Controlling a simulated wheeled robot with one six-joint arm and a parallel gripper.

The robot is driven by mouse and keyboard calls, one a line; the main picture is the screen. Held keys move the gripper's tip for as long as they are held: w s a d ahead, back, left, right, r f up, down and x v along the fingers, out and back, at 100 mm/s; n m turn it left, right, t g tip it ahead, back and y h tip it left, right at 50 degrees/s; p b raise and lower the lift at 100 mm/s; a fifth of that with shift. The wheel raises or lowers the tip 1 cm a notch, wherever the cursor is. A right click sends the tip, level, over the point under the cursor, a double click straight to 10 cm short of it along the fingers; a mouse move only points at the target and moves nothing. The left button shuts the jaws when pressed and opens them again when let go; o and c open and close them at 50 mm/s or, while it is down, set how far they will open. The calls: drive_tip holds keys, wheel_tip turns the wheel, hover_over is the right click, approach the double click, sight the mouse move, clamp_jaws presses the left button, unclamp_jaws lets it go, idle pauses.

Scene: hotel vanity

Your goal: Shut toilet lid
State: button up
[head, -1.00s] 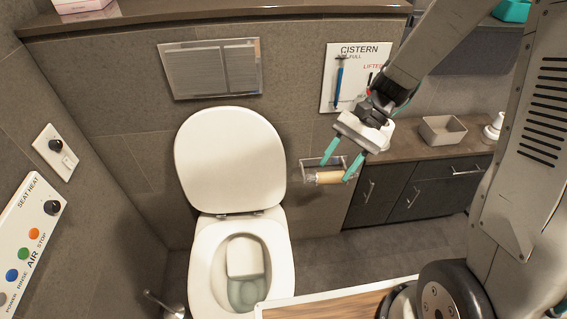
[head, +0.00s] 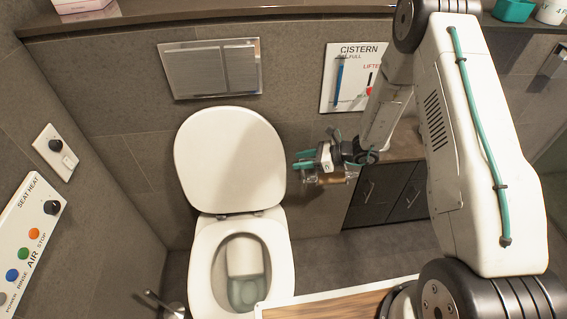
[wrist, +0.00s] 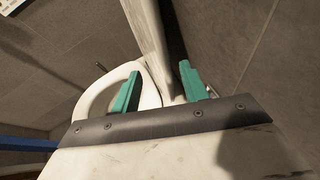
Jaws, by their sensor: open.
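The toilet lid (head: 229,160) is a white oval panel standing raised at the back of the toilet. Below it the white seat ring (head: 209,262) lies flat on the bowl. My gripper (head: 296,162) is just right of the lid's right edge in the head view, its teal fingers pointing left toward it. In the wrist view the two teal fingers (wrist: 158,88) are apart with nothing held between them. The pale lid (wrist: 150,40) is seen nearly edge-on beyond the fingers, with the seat ring (wrist: 92,103) at left. I cannot tell whether a finger touches the lid.
A paper holder (head: 335,180) is on the wall behind my gripper. A flush plate (head: 210,68) is above the lid. A control panel (head: 30,245) is on the left wall. A wooden-topped surface (head: 330,303) is at the front, and dark cabinets (head: 385,192) are at right.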

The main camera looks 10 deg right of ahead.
sight(284, 163)
drive_tip(key=x, duration=0.7)
clamp_jaws()
